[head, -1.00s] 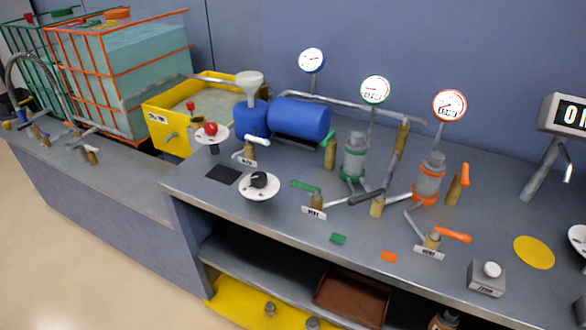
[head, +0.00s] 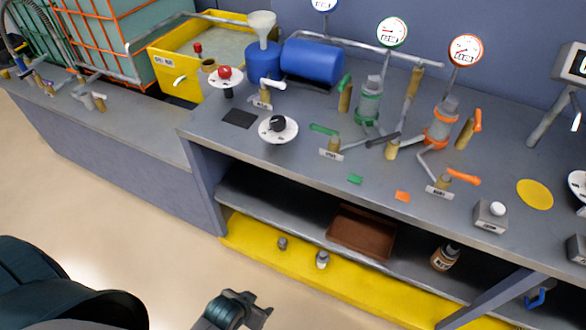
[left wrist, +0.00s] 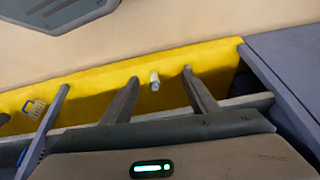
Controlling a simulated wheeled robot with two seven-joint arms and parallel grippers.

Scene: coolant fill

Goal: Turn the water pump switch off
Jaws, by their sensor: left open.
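A black rotary knob (head: 277,123) sits on a round white plate (head: 291,133) near the front left of the bench. It looks like the pump switch, but its marks are too small to read. Behind it is a red knob (head: 225,72) on another white plate. The blue pump and tank (head: 312,61) stands at the back. My left gripper (head: 256,306) is low in front of the bench, well below and apart from the knob. It is open and empty; its spread fingers also show in the left wrist view (left wrist: 161,76). My right gripper is not in view.
Green-handled (head: 324,130) and orange-handled (head: 463,177) valves stand right of the knob. The lower shelf holds a brown tray (head: 361,232) and a bottle (head: 446,257). A yellow base strip (head: 340,285) runs below. The floor in front is clear.

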